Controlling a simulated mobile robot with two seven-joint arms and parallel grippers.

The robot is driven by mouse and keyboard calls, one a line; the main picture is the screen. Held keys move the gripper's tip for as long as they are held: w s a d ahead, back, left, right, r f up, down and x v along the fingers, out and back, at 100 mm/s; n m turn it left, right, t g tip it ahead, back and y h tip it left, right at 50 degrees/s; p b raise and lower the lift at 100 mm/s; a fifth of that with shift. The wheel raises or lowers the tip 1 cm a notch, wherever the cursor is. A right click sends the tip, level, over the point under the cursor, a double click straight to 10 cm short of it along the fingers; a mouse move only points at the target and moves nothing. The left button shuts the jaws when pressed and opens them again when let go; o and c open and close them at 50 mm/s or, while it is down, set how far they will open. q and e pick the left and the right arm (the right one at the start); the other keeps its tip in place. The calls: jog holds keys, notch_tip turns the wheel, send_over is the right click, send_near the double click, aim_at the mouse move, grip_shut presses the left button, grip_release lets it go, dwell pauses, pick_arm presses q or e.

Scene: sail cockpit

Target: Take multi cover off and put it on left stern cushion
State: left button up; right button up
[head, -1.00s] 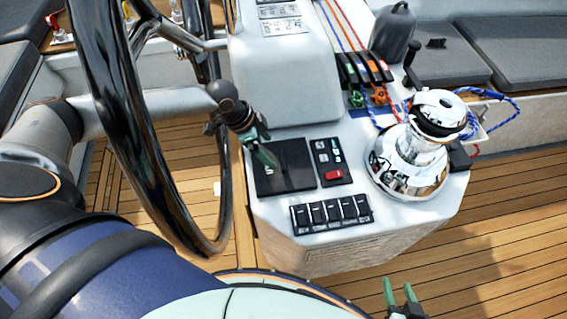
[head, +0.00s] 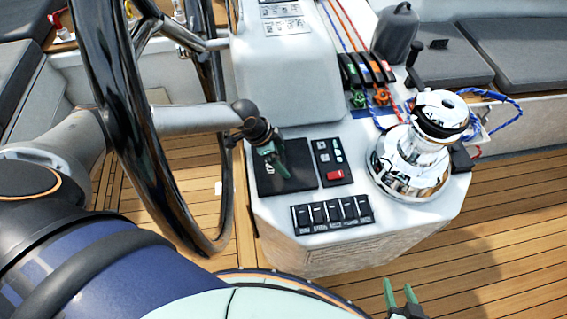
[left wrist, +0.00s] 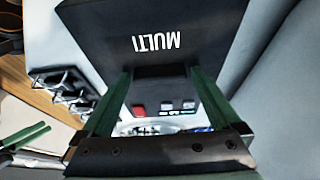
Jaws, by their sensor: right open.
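The multi cover (head: 298,179) is a flat black square on the white console, left of a small switch panel. It also shows in the left wrist view, marked MULTI (left wrist: 150,20), with the lettering upside down. My left gripper (head: 279,163) is over the cover, hiding part of it. In the left wrist view its two green fingers (left wrist: 160,72) are apart, with their tips at the cover's near edge; contact cannot be told. My right gripper (head: 399,285) is open and empty at the bottom of the head view. Dark grey cushions (head: 447,58) lie at the upper right; which is the left stern cushion is unclear.
A steering wheel (head: 126,120) stands close to my left arm. A chrome winch (head: 415,160), rope clutches (head: 366,68) and a row of black switches (head: 332,214) are on the console. Wooden deck (head: 490,220) to the right is clear.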

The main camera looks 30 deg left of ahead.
pick_arm(q)
jog(key=c, duration=1.1)
jog(key=shift+r, duration=0.1)
